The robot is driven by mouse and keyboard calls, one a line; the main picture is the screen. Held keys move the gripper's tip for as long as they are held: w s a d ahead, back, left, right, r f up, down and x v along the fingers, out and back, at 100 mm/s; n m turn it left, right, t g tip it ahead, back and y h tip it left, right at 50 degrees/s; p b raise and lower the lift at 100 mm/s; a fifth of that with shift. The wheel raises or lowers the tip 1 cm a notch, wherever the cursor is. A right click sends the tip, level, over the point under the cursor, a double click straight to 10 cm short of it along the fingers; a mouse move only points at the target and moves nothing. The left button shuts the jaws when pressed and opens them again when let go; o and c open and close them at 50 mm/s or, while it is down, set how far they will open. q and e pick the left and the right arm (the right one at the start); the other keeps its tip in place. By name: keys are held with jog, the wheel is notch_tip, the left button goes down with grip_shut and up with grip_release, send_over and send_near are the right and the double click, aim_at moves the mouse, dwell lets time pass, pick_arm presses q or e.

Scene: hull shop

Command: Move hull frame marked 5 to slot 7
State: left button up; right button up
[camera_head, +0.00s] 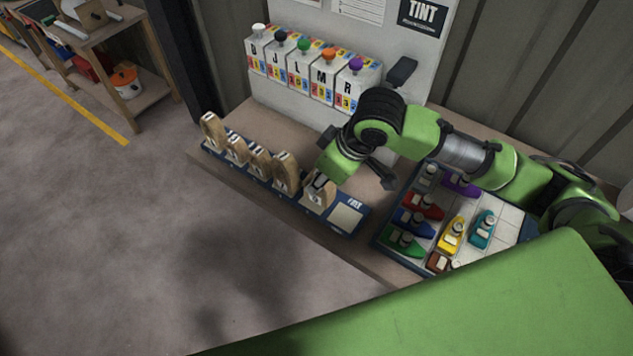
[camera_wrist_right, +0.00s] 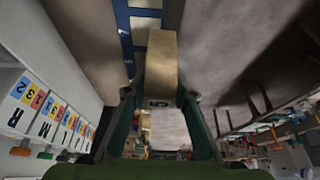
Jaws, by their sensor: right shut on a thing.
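My right gripper (camera_head: 319,182) is shut on a light wooden hull frame (camera_head: 316,197) at the right end of the row of frames. In the right wrist view the held frame (camera_wrist_right: 162,62) stands between the two fingers (camera_wrist_right: 160,101). Its number is not readable. In the head view its lower end overlaps the blue rack (camera_head: 334,226); I cannot tell whether it is seated or just above. Several other frames stand upright in the rack to the left, among them a tall one (camera_head: 286,174) and the leftmost one (camera_head: 213,130). My left gripper is not in view.
A blue-edged tray (camera_head: 508,240) with several coloured toy boats lies right of the rack, under my right arm. A row of lettered boxes with coloured knobs (camera_head: 311,77) stands behind, against a white panel (camera_head: 421,63). The bench's front edge runs close before the rack.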

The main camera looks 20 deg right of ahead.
jog(key=w+f, duration=0.1)
jog(key=f, duration=0.1)
jog(key=w+f+p, duration=0.1)
jog(key=w+f, duration=0.1)
jog(key=f, duration=0.1)
jog(key=w+f+p, duration=0.1)
jog(key=f, duration=0.2)
jog(key=shift+w+d+f, duration=0.15)
jog(key=shift+w, duration=0.25)
jog(key=shift+f, duration=0.4)
jog(key=o, duration=1.2)
jog(key=shift+c, duration=0.2)
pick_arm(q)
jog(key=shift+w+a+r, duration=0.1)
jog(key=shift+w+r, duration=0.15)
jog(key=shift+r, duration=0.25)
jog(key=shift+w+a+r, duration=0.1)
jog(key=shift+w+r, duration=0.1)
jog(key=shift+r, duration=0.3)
